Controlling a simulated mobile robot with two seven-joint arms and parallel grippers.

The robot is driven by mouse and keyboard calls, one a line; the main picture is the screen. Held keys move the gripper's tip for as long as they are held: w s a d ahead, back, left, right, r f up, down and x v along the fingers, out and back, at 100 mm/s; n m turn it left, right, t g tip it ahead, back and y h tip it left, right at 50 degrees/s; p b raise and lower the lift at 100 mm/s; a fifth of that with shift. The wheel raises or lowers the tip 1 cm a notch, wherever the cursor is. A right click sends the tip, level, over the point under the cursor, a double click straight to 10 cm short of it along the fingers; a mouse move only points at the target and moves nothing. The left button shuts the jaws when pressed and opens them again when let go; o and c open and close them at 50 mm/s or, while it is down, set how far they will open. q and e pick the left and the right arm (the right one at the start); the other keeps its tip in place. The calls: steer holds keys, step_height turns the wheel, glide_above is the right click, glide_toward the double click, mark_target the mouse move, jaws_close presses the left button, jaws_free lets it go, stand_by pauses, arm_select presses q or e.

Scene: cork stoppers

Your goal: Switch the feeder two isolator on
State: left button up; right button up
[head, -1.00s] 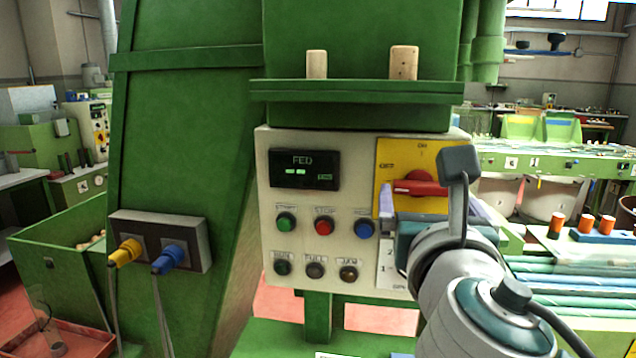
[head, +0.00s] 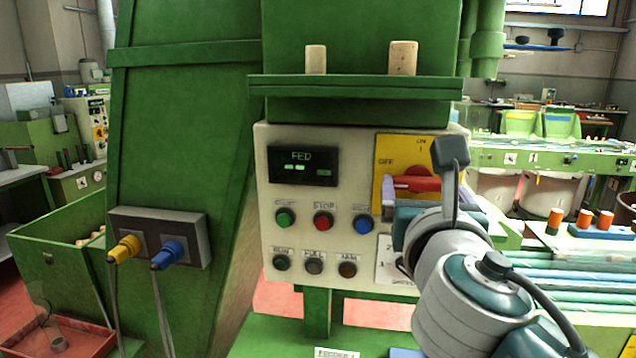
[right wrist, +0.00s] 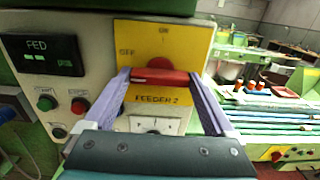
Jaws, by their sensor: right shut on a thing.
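The feeder two isolator is a yellow plate (head: 390,150) with a red rotary handle (head: 411,184), at the right of the pale control box. In the right wrist view the plate (right wrist: 135,35) reads FEEDER 2, with OFF at its left and ON at its top. The red handle (right wrist: 160,78) lies about level there. My right gripper (right wrist: 159,74) is shut on the handle, one purple finger at each end. In the head view this gripper (head: 425,192) hides the plate's lower part and right side. My left gripper is not in view.
The control box (head: 265,225) carries a FED display (head: 303,166) and several buttons beside the isolator. A green shelf (head: 355,88) with two corks juts out above. A socket box (head: 195,240) with yellow and blue plugs is at the left.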

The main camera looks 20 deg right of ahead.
steer(key=shift+c, duration=0.5)
steer(key=shift+m, duration=0.4)
steer(key=m+b, duration=0.1)
steer(key=m, duration=0.1)
steer(key=shift+f+m, duration=0.1)
steer(key=shift+m, duration=0.3)
steer(key=m+b, duration=0.2)
steer(key=m, duration=0.3)
steer(key=shift+m, duration=0.3)
steer(key=m+b, duration=0.2)
steer(key=m, duration=0.3)
steer(key=shift+m+b, duration=0.85)
steer(key=shift+m, duration=1.05)
